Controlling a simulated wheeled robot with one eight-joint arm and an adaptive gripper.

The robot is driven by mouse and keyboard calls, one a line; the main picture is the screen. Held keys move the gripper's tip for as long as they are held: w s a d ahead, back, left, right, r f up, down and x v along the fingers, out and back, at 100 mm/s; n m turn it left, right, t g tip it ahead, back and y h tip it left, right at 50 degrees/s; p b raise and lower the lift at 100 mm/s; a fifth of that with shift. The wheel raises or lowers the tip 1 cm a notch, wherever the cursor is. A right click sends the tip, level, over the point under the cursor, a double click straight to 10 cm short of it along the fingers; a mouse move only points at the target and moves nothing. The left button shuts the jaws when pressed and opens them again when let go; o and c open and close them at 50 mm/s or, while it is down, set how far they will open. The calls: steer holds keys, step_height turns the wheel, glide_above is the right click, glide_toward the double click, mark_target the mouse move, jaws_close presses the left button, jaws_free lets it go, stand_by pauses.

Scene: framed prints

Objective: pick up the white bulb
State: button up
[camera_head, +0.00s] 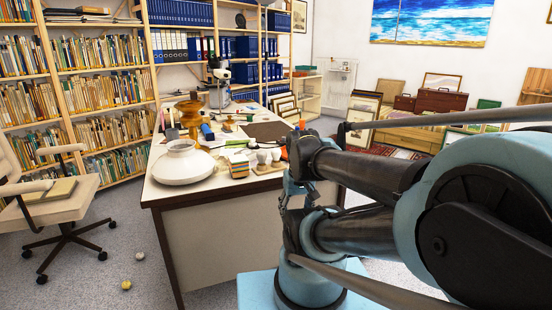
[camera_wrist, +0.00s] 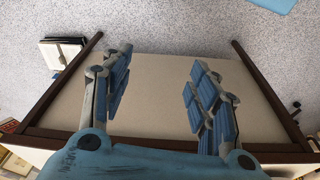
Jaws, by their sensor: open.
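Two small, rounded white objects (camera_head: 262,157) stand near the right front of the desk in the head view. One of them may be the white bulb, but they are too small to tell for sure. A small whitish ball (camera_head: 139,256) also lies on the floor left of the desk. In the wrist view my gripper (camera_wrist: 161,62) has its two blue-padded fingers spread apart with nothing between them. It is in front of the pale end panel (camera_wrist: 160,110) of the desk. No bulb shows in the wrist view.
The desk (camera_head: 215,190) is crowded, with a wide white vase (camera_head: 183,168) at its front left and a microscope (camera_head: 219,85) at the back. A yellow-green ball (camera_head: 126,284) lies on the floor. An office chair (camera_head: 60,205) stands left, and bookshelves line the wall.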

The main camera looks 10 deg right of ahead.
steer(key=shift+o, duration=0.5)
steer(key=shift+s+r, duration=0.25)
step_height(320, 180, up, 22)
steer(key=f+m+g, duration=0.1)
steer(key=m+g, duration=0.1)
steer(key=m, duration=1.6)
glide_above(276, 148)
step_height(276, 148, down, 16)
steer(key=shift+r, duration=0.1)
